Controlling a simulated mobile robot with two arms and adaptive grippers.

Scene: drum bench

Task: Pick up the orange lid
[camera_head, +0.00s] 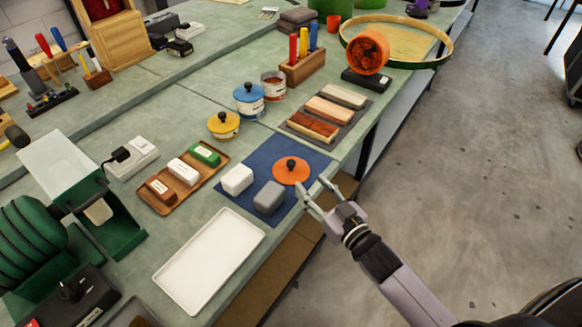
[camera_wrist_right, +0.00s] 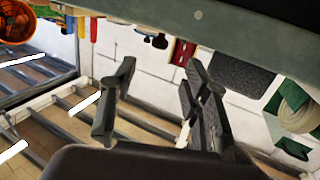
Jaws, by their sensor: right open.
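The orange lid (camera_head: 291,170) is a flat round disc with a dark knob on top. It lies on the dark blue mat (camera_head: 233,199) near the bench's front edge in the head view. My right gripper (camera_head: 315,190) is open and empty, just right of the lid and close to the bench edge. I cannot tell the exact gap between them. In the right wrist view the open fingers (camera_wrist_right: 150,105) have nothing between them, and the lid does not show there. My left gripper is not in view.
A white block (camera_head: 237,179) and a grey block (camera_head: 269,197) sit on the mat beside the lid. Blue (camera_head: 249,101) and yellow (camera_head: 223,125) lidded pots stand further back.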

